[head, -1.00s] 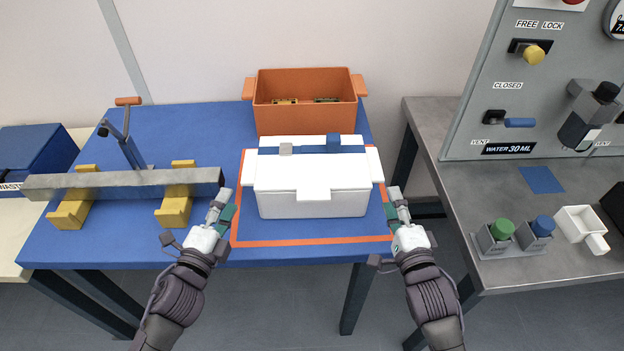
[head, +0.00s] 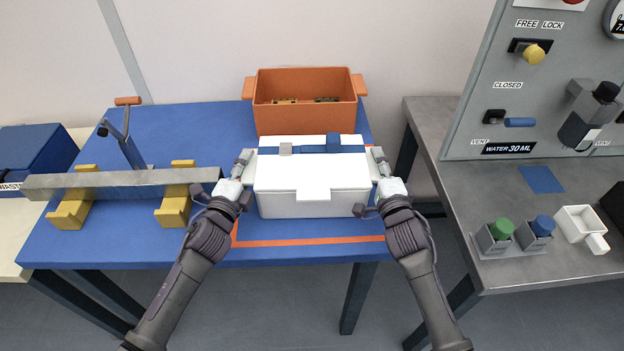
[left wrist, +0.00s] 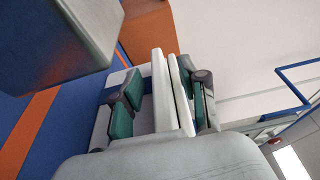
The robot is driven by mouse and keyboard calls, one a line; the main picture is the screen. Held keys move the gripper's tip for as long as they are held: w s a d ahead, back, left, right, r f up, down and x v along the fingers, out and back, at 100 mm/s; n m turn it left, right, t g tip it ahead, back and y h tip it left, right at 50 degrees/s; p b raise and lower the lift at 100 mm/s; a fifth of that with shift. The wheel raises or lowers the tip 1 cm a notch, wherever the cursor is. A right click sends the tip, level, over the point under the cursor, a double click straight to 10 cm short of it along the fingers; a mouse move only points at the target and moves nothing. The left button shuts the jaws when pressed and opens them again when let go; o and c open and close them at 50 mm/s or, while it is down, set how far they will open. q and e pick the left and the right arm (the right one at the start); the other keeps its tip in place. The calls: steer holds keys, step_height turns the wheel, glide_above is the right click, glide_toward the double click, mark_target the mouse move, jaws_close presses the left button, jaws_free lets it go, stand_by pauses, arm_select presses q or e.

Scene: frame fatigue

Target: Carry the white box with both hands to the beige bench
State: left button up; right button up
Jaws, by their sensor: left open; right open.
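The white box (head: 313,190) stands on the blue table inside an orange outline, with a blue strap across its lid. My left gripper (head: 243,160) is at its left side and my right gripper (head: 379,157) at its right side. In the left wrist view, the green-padded fingers of my left gripper (left wrist: 163,102) are apart, with a white side ledge of the box (left wrist: 166,88) between them. My right gripper is open; its fingertips are partly hidden against the box. A beige bench (head: 10,268) shows at the far left edge.
An orange crate (head: 305,118) stands right behind the box. A grey beam (head: 120,184) on yellow supports lies to the left, close to my left gripper. A dark blue bin (head: 35,158) sits on the beige bench. A grey counter (head: 490,200) stands at the right.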

arm_select(q)
jaws_close()
arm_select(e)
jaws_close()
arm_select(q)
steer(key=shift+r, duration=0.15)
arm_select(e)
steer(key=shift+r, duration=0.15)
